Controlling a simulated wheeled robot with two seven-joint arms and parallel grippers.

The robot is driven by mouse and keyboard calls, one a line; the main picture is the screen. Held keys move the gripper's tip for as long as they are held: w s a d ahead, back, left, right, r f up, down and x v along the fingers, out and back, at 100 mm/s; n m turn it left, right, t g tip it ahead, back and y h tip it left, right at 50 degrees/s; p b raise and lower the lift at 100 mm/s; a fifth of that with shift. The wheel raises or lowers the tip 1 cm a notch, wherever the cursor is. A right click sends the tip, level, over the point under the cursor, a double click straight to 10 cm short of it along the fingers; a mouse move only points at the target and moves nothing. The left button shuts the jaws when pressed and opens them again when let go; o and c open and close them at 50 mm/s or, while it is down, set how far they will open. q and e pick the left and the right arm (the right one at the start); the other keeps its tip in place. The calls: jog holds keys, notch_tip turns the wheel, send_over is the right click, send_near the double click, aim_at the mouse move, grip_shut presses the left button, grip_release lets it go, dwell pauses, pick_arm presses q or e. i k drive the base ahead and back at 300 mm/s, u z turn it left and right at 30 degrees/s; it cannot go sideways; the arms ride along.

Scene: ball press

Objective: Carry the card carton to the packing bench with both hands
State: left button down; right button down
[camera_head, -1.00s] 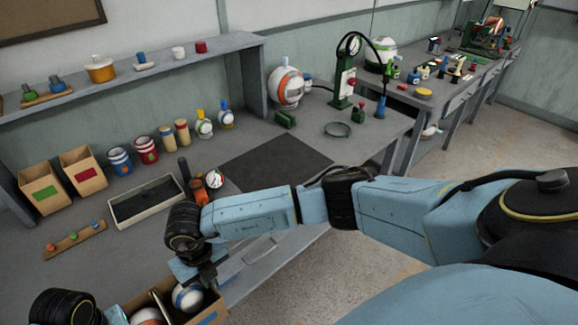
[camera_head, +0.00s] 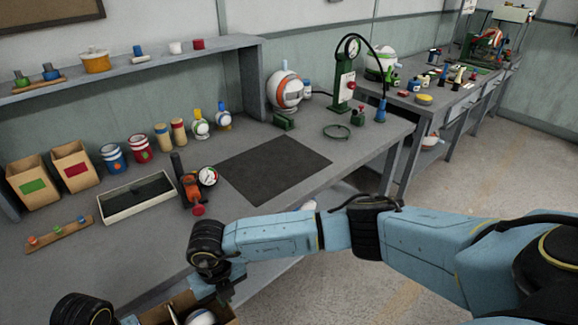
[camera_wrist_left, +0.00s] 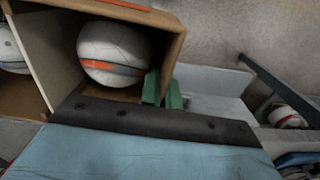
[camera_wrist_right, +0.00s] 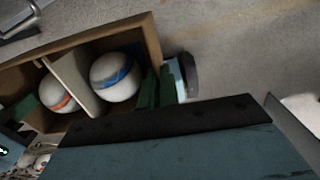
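The brown card carton (camera_head: 176,303) is at the bottom edge of the head view, partly cut off. Its open top shows a white divider (camera_wrist_right: 75,82), a white ball with a blue stripe (camera_wrist_right: 115,77) and a white ball with an orange stripe (camera_wrist_left: 114,52). My right gripper (camera_head: 225,288) is at the carton's right end; in the right wrist view its green fingers (camera_wrist_right: 157,88) straddle the end wall. My left gripper's green fingers (camera_wrist_left: 163,90) straddle a wall in the left wrist view. Both look closed on the carton. The left fingertips are out of the head view.
The near grey bench (camera_head: 330,178) holds a dark mat (camera_head: 273,170), a pale tray (camera_head: 112,213), small boxes (camera_head: 33,184), tins and a green gauge press (camera_head: 342,90). A second bench (camera_head: 430,107) with small items stands at back right. The floor (camera_head: 450,185) is open at right.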

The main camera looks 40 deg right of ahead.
aim_at(273, 164)
jog(key=z, duration=2.55)
jog(key=i, duration=1.95)
jog(key=u, duration=2.75)
